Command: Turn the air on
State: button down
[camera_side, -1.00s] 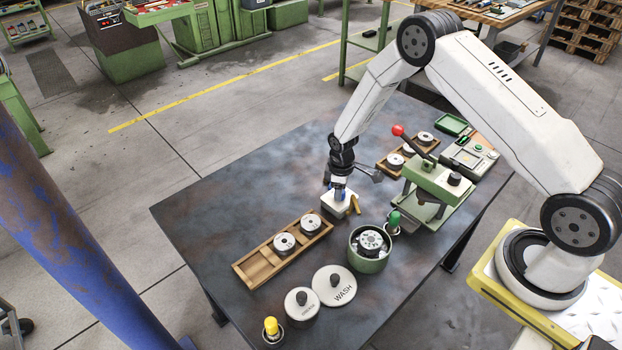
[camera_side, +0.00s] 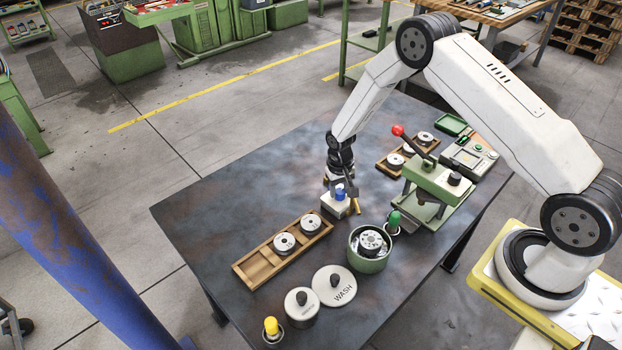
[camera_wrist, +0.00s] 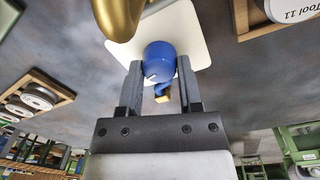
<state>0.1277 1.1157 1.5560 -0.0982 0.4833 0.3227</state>
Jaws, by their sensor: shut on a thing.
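The air valve has a blue knob (camera_side: 340,193) on a white block (camera_side: 333,206), with a brass nozzle (camera_side: 355,206) at its side. My gripper (camera_side: 338,184) reaches down to the knob from above. In the wrist view the two dark fingers of my gripper (camera_wrist: 159,75) stand on either side of the blue knob (camera_wrist: 159,60) and are shut on it. The white block (camera_wrist: 192,38) lies behind the knob, and the large brass pipe (camera_wrist: 120,14) crosses the top left. The knob's far side is hidden.
A wooden tray (camera_side: 257,272) with round tools lies at the front left of the valve. A green wash pot (camera_side: 371,263), lids (camera_side: 334,285) and a green press with a red-tipped lever (camera_side: 398,131) stand nearby. The dark table is clear to the left.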

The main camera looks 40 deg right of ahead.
aim_at(338, 190)
jog(key=shift+w+m, duration=0.1)
jog(key=shift+m, duration=1.1)
jog(key=shift+c, duration=1.4)
grip_release()
jog(key=shift+a+r, duration=0.1)
jog(key=shift+r, duration=3.85)
